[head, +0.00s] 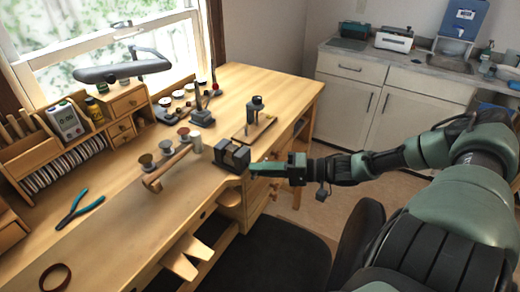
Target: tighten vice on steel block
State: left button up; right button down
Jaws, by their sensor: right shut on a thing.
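A small dark vice (229,157) sits near the front edge of the wooden bench. A greyish-tan block (237,157) shows between its jaws; I cannot tell how tightly the jaws press on it. My right gripper (257,169) reaches in from the right, at the vice's right side. It is shut on what seems to be the vice's handle, which is mostly hidden by the fingers. My left gripper is not in view.
Blue pliers (80,208) lie at the left. A dark chair (357,236) stands below my right arm. The bench's front left is mostly clear.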

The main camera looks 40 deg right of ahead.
dwell(0.4)
jog(key=c, duration=1.5)
grip_release()
jog(key=shift+d, duration=0.1)
jog(key=shift+p+v, duration=0.95)
jog(key=shift+v, duration=3.05)
jog(key=shift+o, duration=0.3)
